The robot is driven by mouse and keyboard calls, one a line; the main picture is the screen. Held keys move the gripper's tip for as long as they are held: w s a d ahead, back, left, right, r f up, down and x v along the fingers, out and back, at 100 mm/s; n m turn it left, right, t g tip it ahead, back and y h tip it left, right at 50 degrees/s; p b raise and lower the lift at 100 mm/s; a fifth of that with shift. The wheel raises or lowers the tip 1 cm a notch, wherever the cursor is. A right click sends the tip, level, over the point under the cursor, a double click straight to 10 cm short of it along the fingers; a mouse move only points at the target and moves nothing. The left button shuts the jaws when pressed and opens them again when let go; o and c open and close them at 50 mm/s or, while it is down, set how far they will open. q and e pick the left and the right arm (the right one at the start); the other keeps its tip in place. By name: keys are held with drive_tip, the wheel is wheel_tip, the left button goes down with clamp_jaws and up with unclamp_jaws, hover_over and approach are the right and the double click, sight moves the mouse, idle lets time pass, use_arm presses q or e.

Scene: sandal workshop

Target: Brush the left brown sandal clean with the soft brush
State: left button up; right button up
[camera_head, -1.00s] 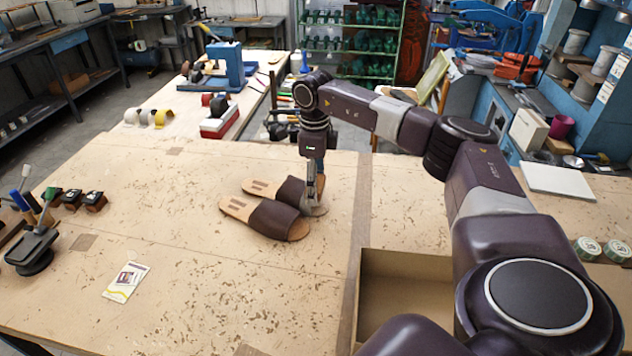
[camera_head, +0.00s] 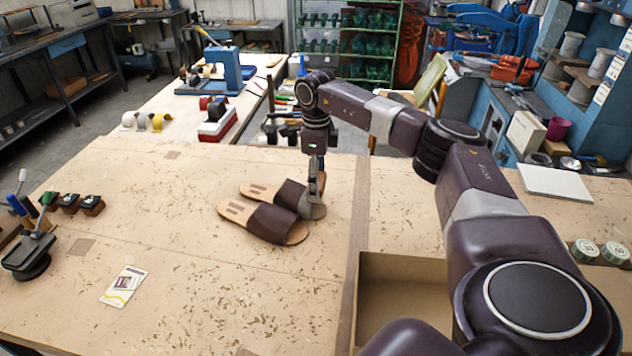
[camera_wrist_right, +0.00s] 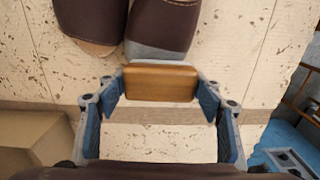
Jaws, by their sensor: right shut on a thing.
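Two brown sandals lie side by side on the workbench, the nearer one (camera_head: 268,223) and the farther one (camera_head: 287,193). The farther sandal has a grey, dusty-looking toe, which shows in the right wrist view (camera_wrist_right: 157,50). My right gripper (camera_head: 316,188) points down at that toe. In the right wrist view it is shut on the soft brush (camera_wrist_right: 160,83), a wooden block with a pale edge beside the grey toe. I cannot tell whether the bristles touch the sandal. The brush is hardly distinguishable in the head view. My left gripper is out of view.
An open cardboard-coloured box (camera_head: 400,300) stands at the bench's right front. A printed card (camera_head: 124,286), a black stand (camera_head: 30,255) and small dark blocks (camera_head: 80,202) lie to the left. The bench (camera_head: 200,285) is clear in front of the sandals.

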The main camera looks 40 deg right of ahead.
idle(0.5)
drive_tip(key=shift+s+a, duration=0.1)
drive_tip(key=shift+s+a+f+p, duration=0.1)
drive_tip(key=shift+s+a+p, duration=0.25)
drive_tip(key=shift+a, duration=0.2)
drive_tip(key=shift+s+a+p, duration=0.25)
drive_tip(key=shift+a+p, duration=0.05)
drive_tip(key=shift+a, duration=0.25)
drive_tip(key=shift+w+r+p, duration=0.1)
drive_tip(key=shift+r+p, duration=0.55)
drive_tip(key=shift+r, duration=0.15)
wheel_tip(320, 180, up, 7)
drive_tip(key=p, duration=0.4)
drive_tip(key=shift+f+p, duration=0.2)
drive_tip(key=shift+p, duration=0.2)
drive_tip(key=shift+f, duration=0.1)
